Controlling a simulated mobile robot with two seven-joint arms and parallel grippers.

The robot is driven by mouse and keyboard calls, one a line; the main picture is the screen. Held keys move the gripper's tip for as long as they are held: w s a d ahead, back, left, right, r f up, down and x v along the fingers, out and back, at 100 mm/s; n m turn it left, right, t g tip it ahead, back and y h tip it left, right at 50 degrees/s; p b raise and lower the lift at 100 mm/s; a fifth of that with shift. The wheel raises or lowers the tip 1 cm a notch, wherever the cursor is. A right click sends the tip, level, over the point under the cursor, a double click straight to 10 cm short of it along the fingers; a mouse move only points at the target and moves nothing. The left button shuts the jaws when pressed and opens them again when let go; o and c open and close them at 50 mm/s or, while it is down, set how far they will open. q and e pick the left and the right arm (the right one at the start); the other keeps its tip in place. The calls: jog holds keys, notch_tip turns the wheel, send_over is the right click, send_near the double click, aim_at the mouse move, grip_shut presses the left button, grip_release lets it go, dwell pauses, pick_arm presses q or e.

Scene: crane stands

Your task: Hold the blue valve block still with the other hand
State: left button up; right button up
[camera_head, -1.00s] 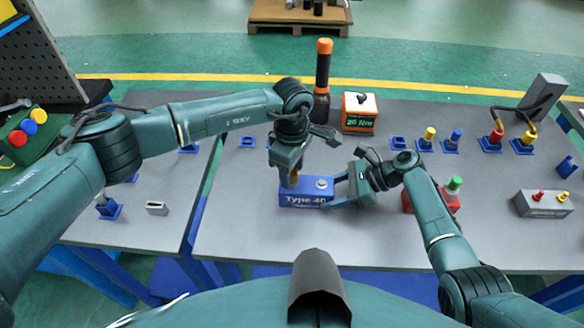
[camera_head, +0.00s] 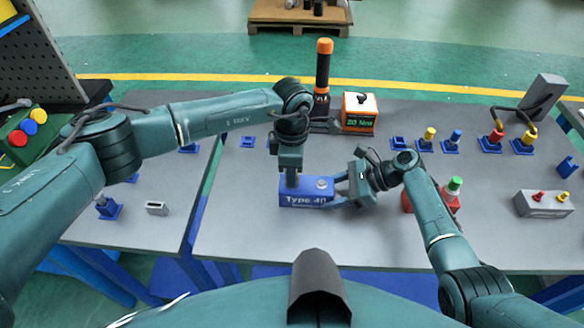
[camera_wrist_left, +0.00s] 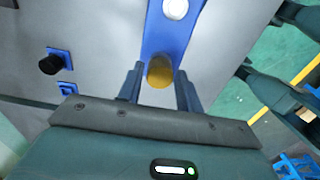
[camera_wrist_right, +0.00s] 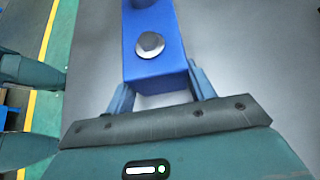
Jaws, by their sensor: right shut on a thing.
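The blue valve block (camera_head: 306,193), marked Type 40, lies on the grey table in front of me. My right gripper (camera_head: 345,190) is shut on its right end; in the right wrist view its fingers (camera_wrist_right: 161,92) flank the block (camera_wrist_right: 152,62), near a silver round cap (camera_wrist_right: 150,44). My left gripper (camera_head: 291,180) points down over the block's left end. In the left wrist view its fingers (camera_wrist_left: 159,82) stand apart on both sides of a brass fitting (camera_wrist_left: 160,71) on the block (camera_wrist_left: 168,38), with gaps visible. The head view hides this fitting.
A black-and-orange tool (camera_head: 323,75) stands behind my left gripper, beside an orange display box (camera_head: 360,113). Blue holders with coloured plugs (camera_head: 451,141) stand at the back right. A red block with a green knob (camera_head: 449,196) is close behind my right arm.

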pick_arm(q)
grip_shut()
jog(key=m, duration=0.5)
jog(key=shift+m, duration=0.9)
jog(key=m, duration=0.3)
jog(key=shift+m, duration=0.3)
jog(key=shift+m, duration=0.9)
jog(key=m, duration=0.3)
